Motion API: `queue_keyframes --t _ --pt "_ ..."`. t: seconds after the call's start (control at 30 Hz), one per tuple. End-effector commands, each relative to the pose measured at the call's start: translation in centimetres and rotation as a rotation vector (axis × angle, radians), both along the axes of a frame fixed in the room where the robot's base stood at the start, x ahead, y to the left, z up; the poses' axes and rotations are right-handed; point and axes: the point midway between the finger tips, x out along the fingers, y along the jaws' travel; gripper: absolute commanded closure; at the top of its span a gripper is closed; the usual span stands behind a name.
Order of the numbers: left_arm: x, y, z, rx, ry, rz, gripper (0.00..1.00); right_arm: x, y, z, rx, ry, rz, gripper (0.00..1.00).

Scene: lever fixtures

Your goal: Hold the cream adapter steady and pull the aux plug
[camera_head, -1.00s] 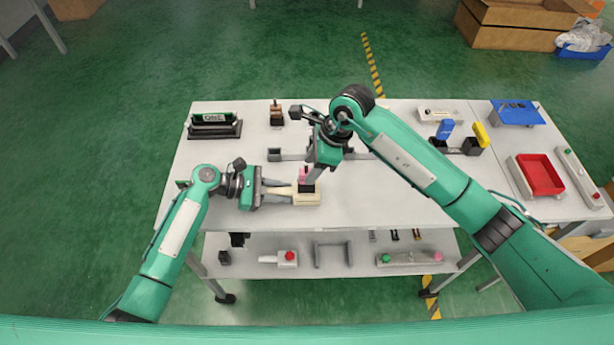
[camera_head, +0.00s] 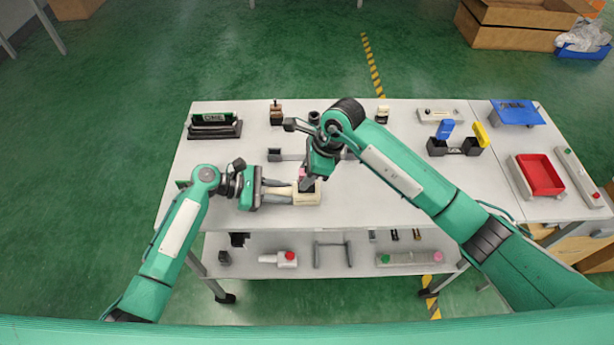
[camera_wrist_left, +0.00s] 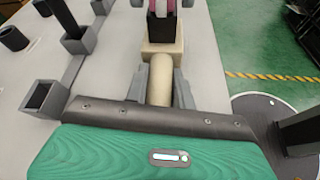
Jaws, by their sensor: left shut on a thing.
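The cream adapter (camera_head: 307,197) lies on the white worktable with its narrower handle pointing left. It also shows in the left wrist view (camera_wrist_left: 161,50). My left gripper (camera_head: 284,193) is shut on its round handle, one grey finger on each side. The aux plug (camera_head: 302,173) is pink and stands upright at the adapter. Its pink part shows at the top edge of the left wrist view (camera_wrist_left: 160,8), above a dark part. My right gripper (camera_head: 306,182) is right at the plug and partly covers it. Whether its fingers are closed on the plug is hidden.
A grey fixture (camera_head: 274,155) stands just behind the adapter. A black-and-green fixture (camera_head: 213,127) is at the back left. A blue-and-yellow lever fixture (camera_head: 456,146) and a red tray (camera_head: 540,175) are at the right. The table to the right of the adapter is clear.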

Motion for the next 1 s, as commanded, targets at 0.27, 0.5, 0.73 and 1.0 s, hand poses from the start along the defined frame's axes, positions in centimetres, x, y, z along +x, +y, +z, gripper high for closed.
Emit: queue_keyframes --t 0.27,0.5,0.73,1.0 --pt "0.0 0.0 -0.1 0.001 0.001 0.0 1.0 0.0 0.0 0.0 0.0 0.0 0.0 0.53" --pt "0.0 0.0 -0.1 0.001 0.001 0.0 1.0 0.1 -0.7 1.5 -0.001 -0.002 -0.001 0.53" --pt "0.0 0.0 -0.1 0.001 0.001 0.0 1.0 0.1 -2.6 6.0 -0.001 -0.005 0.0 0.53" --pt "0.0 0.0 -0.1 0.001 0.001 0.0 1.0 0.1 -4.3 10.1 -0.002 -0.002 -0.001 0.53"
